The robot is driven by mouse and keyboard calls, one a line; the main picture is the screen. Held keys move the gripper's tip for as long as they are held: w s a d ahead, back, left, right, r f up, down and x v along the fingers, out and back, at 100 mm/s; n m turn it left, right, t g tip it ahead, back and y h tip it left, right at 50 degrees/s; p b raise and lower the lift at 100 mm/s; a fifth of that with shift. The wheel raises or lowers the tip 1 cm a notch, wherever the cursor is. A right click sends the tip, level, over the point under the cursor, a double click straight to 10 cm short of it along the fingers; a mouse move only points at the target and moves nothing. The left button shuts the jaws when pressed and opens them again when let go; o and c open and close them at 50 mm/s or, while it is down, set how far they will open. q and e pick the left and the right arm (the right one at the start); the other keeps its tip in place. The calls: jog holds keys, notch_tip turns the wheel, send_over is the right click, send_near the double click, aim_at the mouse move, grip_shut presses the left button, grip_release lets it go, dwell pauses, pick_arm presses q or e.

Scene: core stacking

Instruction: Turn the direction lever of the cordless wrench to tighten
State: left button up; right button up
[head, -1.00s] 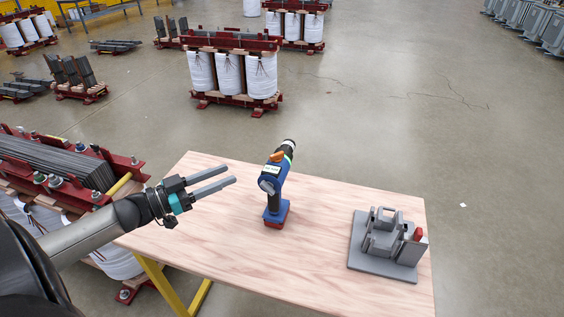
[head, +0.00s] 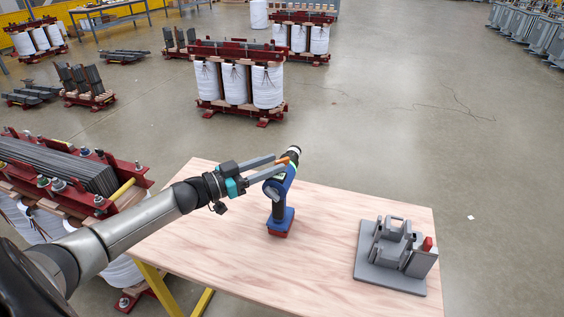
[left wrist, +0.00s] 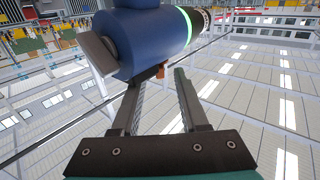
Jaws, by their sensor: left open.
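The cordless wrench (head: 279,200) stands upright on the table, with a blue body, a dark nose pointing up and away, and a red base. Its small orange direction lever (head: 284,160) shows at the top, beside my left fingertips. My left gripper (head: 275,166) is open and reaches in from the left at the wrench's head. In the left wrist view the wrench (left wrist: 150,40) appears upside down, and the orange lever (left wrist: 160,71) shows between the two spread fingertips (left wrist: 161,85). I cannot tell whether a finger touches the lever. My right gripper is not in view.
The wooden table (head: 330,230) is bare around the wrench. A grey fixture (head: 372,272) with a red part stands at its right end. Red-framed transformer cores (head: 235,85) stand on the floor behind, and another (head: 60,175) is close by the table's left side.

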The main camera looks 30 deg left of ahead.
aim_at(275, 163)
pick_arm(q)
jog(key=shift+x, duration=1.85)
grip_shut()
